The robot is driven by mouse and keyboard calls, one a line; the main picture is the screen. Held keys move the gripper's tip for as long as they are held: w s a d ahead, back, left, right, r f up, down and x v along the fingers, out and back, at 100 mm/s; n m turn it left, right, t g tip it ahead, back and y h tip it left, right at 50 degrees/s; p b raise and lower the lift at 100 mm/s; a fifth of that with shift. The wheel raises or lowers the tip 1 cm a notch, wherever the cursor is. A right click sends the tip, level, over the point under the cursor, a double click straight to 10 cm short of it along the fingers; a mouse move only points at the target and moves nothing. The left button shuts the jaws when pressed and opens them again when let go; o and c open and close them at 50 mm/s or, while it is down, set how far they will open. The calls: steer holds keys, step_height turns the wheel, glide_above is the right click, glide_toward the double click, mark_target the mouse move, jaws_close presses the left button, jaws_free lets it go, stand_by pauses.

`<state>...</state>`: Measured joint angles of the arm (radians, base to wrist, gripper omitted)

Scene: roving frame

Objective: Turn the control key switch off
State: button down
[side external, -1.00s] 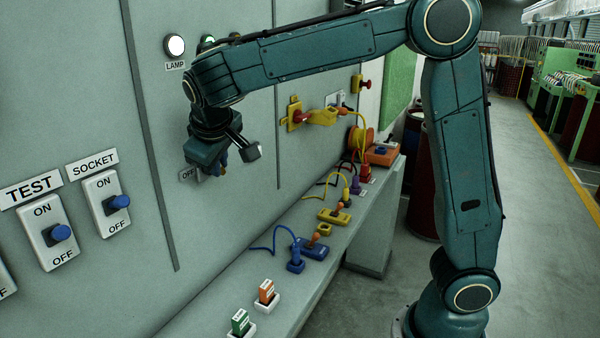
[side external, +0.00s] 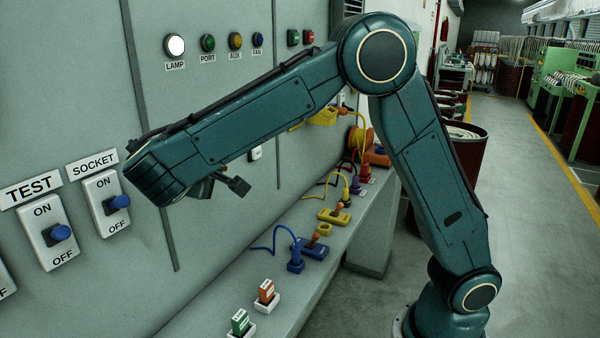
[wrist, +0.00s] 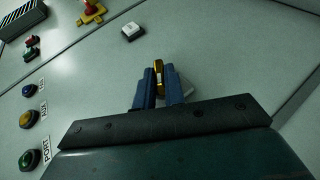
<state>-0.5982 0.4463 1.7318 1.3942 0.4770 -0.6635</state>
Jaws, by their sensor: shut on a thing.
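In the wrist view my gripper (wrist: 159,88) has its two blue fingers closed on a gold, upright key (wrist: 159,76) of the control key switch. Part of a pale plate (wrist: 186,90) shows behind the right finger. The rest of the switch is hidden by the fingers and the dark gripper body. In the side view my wrist covers the key switch and the fingertips, so the key's angle against its OFF mark cannot be read.
The LAMP light (side external: 175,45) is lit white above my arm. TEST (side external: 55,233) and SOCKET (side external: 113,202) switches are on the panel at left. A shelf (side external: 215,300) with plugs and cables runs below. A white switch (wrist: 132,32) sits near the gripper.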

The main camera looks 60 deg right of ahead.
stand_by(0.4)
steer(key=c, duration=1.5)
jaws_free()
steer(key=shift+r, duration=0.1)
steer(key=shift+d+r+m+g+y, duration=0.15)
steer(key=shift+m+y, duration=0.1)
steer(key=shift+y, duration=0.7)
steer(key=shift+d+m+g+y, duration=0.1)
steer(key=shift+m+y, duration=0.1)
steer(key=shift+y, duration=0.7)
steer(key=shift+d+r+m+g+y, duration=0.15)
steer(key=shift+m+y, duration=0.1)
steer(key=shift+y, duration=0.7)
steer(key=shift+d+y, duration=0.1)
steer(key=shift+y, duration=0.8)
